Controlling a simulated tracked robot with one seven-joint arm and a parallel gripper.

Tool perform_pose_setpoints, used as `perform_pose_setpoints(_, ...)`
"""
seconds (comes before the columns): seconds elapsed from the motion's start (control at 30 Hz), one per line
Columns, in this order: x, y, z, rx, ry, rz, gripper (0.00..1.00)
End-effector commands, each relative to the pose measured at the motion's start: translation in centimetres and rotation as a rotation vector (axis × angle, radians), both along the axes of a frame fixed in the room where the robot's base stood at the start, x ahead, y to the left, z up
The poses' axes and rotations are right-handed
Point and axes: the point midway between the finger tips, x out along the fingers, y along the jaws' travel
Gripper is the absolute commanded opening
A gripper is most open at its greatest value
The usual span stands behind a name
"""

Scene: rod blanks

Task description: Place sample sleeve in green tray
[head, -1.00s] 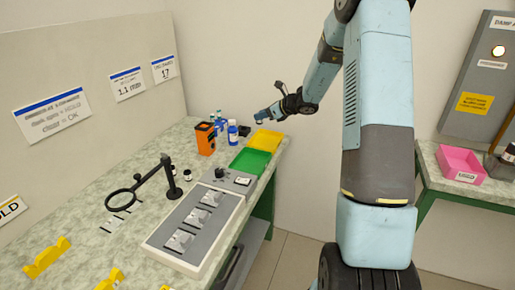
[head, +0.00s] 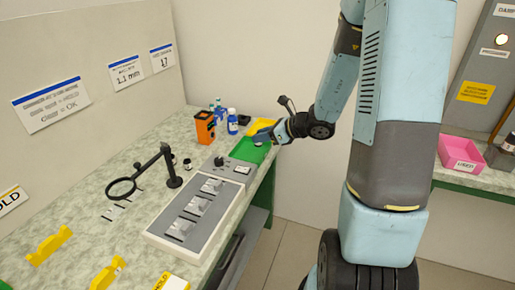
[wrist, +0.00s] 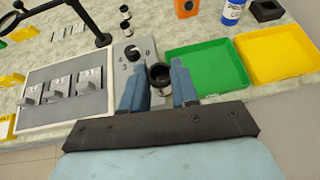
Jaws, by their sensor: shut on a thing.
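In the wrist view, my gripper (wrist: 158,80) is shut on a small dark hollow cylinder, the sample sleeve (wrist: 160,76), with its open end facing the camera. The green tray (wrist: 206,68) lies just right of the fingers in that view and looks empty. In the head view, my gripper (head: 264,138) is over the far part of the green tray (head: 248,152) and hides some of it. The sleeve cannot be made out in the head view. I cannot tell how high it is above the bench.
A yellow tray (wrist: 278,55) adjoins the green tray. An orange block (head: 205,128), blue bottles (head: 232,122) and a black magnifier stand (head: 168,165) are nearby.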

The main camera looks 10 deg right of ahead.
Motion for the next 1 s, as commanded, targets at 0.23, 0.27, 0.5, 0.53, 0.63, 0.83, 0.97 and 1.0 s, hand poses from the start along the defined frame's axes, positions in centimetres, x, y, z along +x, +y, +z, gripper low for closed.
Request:
perform_pose_setpoints(0.23, 4.6, 0.2, -2.1, 0.001, 0.001, 0.001, 0.01)
perform_pose_setpoints(0.27, 5.1, 0.2, -2.4, 0.002, 0.002, 0.001, 0.01)
perform_pose_setpoints(0.5, 8.2, 0.2, -5.2, 0.001, 0.003, -0.001, 0.01)
perform_pose_setpoints(0.53, 8.5, 0.2, -5.5, 0.001, 0.003, -0.001, 0.01)
perform_pose_setpoints(0.63, 9.5, 0.2, -6.7, 0.0, 0.002, -0.001, 0.01)
perform_pose_setpoints(0.83, 10.7, 0.3, -8.0, 0.0, 0.0, 0.0, 0.01)
perform_pose_setpoints(0.97, 10.9, 0.3, -8.4, 0.0, 0.0, 0.0, 0.01)
perform_pose_setpoints(1.0, 11.1, 0.3, -8.5, 0.0, 0.0, 0.001, 0.01)
